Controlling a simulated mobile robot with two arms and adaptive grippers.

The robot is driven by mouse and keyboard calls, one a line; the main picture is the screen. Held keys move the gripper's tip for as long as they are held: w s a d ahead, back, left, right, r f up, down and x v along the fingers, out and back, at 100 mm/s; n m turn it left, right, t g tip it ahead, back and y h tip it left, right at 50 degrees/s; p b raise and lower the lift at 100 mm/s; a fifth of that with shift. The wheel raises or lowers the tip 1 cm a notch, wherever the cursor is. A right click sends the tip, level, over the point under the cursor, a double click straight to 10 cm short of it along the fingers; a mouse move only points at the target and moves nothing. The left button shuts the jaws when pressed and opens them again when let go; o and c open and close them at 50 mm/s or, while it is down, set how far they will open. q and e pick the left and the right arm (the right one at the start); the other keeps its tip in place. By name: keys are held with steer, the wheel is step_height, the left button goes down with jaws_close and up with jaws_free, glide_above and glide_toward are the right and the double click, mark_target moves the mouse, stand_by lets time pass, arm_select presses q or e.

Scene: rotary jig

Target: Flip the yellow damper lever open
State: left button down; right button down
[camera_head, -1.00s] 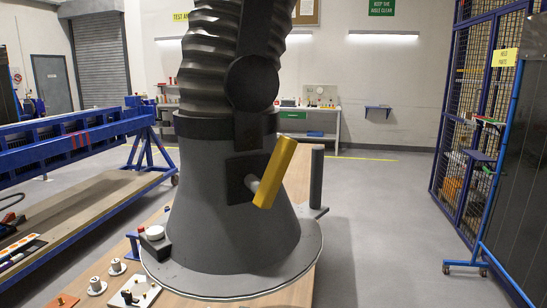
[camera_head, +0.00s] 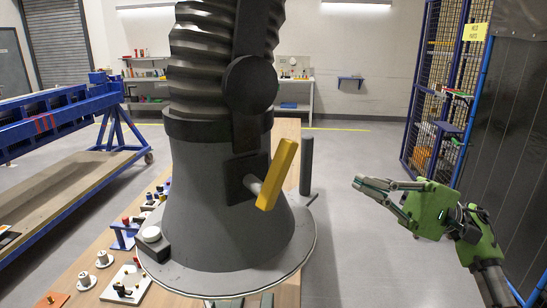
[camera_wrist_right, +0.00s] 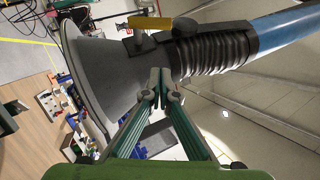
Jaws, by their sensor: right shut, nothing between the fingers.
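The yellow damper lever (camera_head: 277,175) is a flat bar on a short grey pin at the right side of the dark cone-shaped housing (camera_head: 215,215). It stands tilted, its upper end leaning right. In the right wrist view the lever (camera_wrist_right: 150,22) shows near the top, beyond the fingertips. My right gripper (camera_head: 360,182) has come in from the right with its fingers pointing left, shut and empty. It is to the right of the lever, apart from it. In the right wrist view its fingertips (camera_wrist_right: 158,88) meet in front of the housing. My left gripper is not seen.
A dark upright post (camera_head: 306,165) stands between the lever and my right gripper in the head view. A ribbed duct (camera_head: 205,60) rises above the housing. Small parts and a white-capped knob (camera_head: 152,234) sit at the left. Open floor lies right of the wooden table (camera_head: 289,290).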

steer(key=s+a+r+p, duration=0.5)
steer(key=s+a+p, duration=0.1)
steer(key=a+p, duration=0.3)
steer(key=shift+a+r+n+g, duration=0.3)
steer(key=shift+a+r+n, duration=0.1)
steer(key=shift+a, duration=0.4)
